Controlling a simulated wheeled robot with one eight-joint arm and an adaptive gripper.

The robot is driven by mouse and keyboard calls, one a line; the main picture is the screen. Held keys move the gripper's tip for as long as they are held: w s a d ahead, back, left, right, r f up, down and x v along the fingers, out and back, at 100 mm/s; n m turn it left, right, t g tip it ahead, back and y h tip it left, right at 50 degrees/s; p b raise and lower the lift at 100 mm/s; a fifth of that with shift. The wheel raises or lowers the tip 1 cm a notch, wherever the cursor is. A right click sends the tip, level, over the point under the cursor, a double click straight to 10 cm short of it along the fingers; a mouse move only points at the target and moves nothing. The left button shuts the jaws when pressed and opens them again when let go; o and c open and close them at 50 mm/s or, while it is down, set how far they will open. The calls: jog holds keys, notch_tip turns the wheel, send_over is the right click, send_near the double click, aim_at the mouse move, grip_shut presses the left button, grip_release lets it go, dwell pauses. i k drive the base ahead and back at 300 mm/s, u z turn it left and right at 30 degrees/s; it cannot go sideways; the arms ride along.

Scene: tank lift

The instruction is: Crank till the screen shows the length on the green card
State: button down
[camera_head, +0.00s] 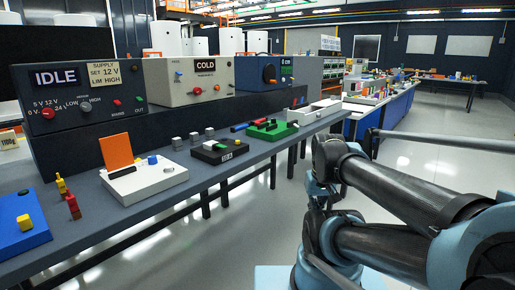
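I do not see a green card, a tank lift or a screen showing a length in this view. A grey box with a blue front (284,70) on the back shelf carries a dark round part (269,74); I cannot tell whether it is a crank. A small dark label or display (287,61) beside it is too small to read. A green board (270,131) with dark blocks lies on the bench below. My folded arm fills the right side, and my gripper cannot be made out.
A long grey bench (150,212) runs along the left. A supply box (75,100) reads IDLE, and a beige box (190,79) reads COLD. An orange panel (117,151) stands on a white base (144,181). The floor (225,245) in front is clear.

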aim_at(269, 73)
jog(key=k, duration=1.2)
jog(key=z, duration=0.5)
jog(key=i, duration=1.65)
jog(key=u, duration=0.65)
